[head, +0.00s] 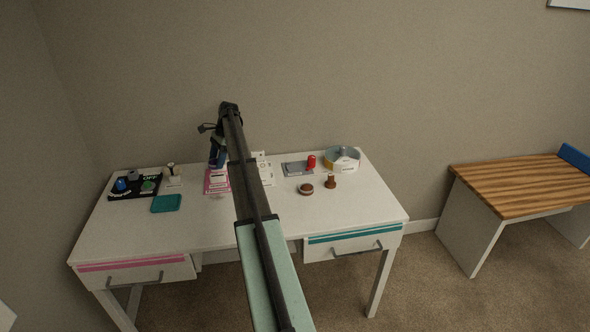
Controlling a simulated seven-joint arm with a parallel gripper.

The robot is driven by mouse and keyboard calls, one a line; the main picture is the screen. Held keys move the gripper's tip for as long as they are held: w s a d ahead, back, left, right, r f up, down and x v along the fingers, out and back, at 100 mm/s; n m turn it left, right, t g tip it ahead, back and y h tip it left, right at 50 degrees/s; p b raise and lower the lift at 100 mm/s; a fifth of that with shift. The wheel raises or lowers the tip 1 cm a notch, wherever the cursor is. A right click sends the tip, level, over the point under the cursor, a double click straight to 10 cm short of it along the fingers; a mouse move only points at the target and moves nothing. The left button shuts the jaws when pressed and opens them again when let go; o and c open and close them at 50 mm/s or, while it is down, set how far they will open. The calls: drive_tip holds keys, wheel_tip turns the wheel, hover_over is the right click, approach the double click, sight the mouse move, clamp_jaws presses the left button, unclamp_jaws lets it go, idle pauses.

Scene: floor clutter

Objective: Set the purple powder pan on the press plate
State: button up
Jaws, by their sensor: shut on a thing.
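My gripper (217,157) points down over the back middle of the white desk, left of my forearm. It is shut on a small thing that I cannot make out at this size. I see no purple powder pan clearly anywhere on the desk. A grey plate (295,169) with a red knob (311,161) lies right of my arm; it may be the press plate, but I cannot be sure. A pink and white card-like thing (216,186) lies just below my gripper. Whether they touch I cannot tell.
A black panel (150,187) with coloured knobs and a teal pad (166,203) are at left. A white ring-shaped container (342,160), a round brown pan (306,188) and a brown stamp-like piece (330,181) are at right. The desk's (130,232) front is mostly clear.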

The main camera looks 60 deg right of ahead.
drive_tip(key=s+d+r+m+t, duration=0.1)
drive_tip(key=s+d, duration=0.4)
drive_tip(key=d, duration=0.3)
drive_tip(key=s+d+r+m, duration=0.1)
drive_tip(key=s+d, duration=0.4)
drive_tip(key=d, duration=0.3)
drive_tip(key=m, duration=0.2)
hover_over(295, 168)
drive_tip(key=d, duration=0.1)
drive_tip(key=shift+h, duration=0.4)
drive_tip(key=shift+s+f, duration=0.15)
drive_tip(key=shift+f, duration=2.25)
drive_tip(key=shift+s+f, duration=0.15)
drive_tip(key=shift+f, duration=2.2)
drive_tip(key=shift+f, duration=0.4)
drive_tip(key=o, duration=1.1)
drive_tip(key=shift+f, duration=0.2)
drive_tip(key=shift+o, duration=0.2)
drive_tip(key=shift+w+r, duration=0.1)
drive_tip(key=shift+r, duration=0.3)
drive_tip(key=v, duration=1.2)
drive_tip(key=shift+s+r, duration=0.15)
drive_tip(key=shift+s, duration=0.15)
